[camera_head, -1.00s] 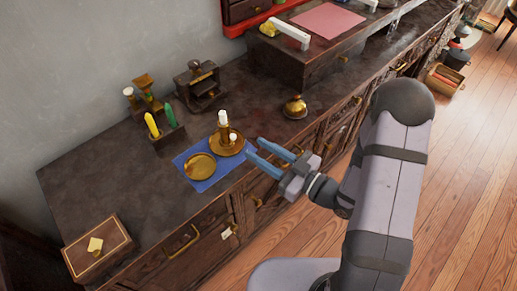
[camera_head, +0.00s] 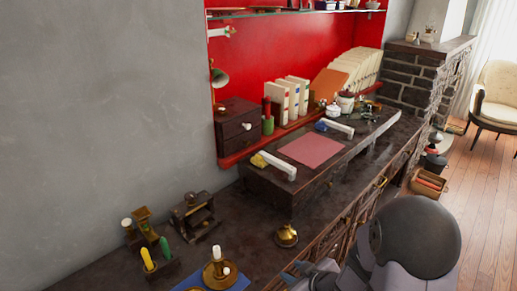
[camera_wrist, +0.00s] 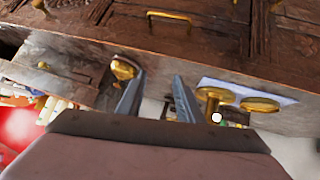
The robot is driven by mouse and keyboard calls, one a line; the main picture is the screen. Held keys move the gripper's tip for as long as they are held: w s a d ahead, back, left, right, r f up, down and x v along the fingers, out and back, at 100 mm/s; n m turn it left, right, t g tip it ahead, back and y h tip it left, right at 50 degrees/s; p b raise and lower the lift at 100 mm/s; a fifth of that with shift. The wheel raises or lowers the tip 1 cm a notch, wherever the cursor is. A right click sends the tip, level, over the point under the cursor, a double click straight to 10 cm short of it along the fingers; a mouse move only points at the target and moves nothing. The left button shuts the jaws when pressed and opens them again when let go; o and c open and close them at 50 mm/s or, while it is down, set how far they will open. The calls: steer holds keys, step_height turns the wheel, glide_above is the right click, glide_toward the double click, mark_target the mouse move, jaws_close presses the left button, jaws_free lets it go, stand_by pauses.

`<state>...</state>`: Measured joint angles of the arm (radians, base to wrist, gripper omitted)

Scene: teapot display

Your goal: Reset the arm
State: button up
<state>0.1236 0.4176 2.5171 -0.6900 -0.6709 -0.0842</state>
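My gripper (camera_wrist: 157,95) shows in the wrist view with its two blue-grey fingers apart and nothing between them. In the head view my arm is low at the bottom edge, and the fingers are mostly cut off or hidden there. The fingers are over the front of the dark wooden counter (camera_head: 110,268), with a brass bell (camera_head: 287,236) and a brass candle holder (camera_head: 219,275) nearby. In the wrist view the bell (camera_wrist: 123,69) is beside the left finger and the candle holder (camera_wrist: 213,95) is right of the right finger.
A blue mat (camera_head: 240,283) lies under the candle holder; a brass dish (camera_wrist: 260,104) sits beside it. A rack with yellow and green candles (camera_head: 158,264) stands left. A raised wooden section with a pink sheet (camera_head: 310,150) is behind. Open floor (camera_head: 480,200) lies right.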

steer(key=s+d+r+m+g+h+p, duration=0.2)
steer(key=d+r+h+p, duration=0.1)
steer(key=d+r, duration=0.15)
steer(key=s+r+m+g+p, duration=0.3)
steer(key=s+r, duration=0.2)
steer(key=s, duration=0.4)
steer(key=s+r+m+g+h+p, duration=0.1)
steer(key=s+r+m+g+p, duration=0.2)
steer(key=s+r, duration=0.2)
steer(key=s, duration=0.3)
steer(key=shift+s+d+r+g, duration=0.15)
steer(key=shift+s+r+g, duration=0.05)
steer(key=shift+s+g, duration=0.2)
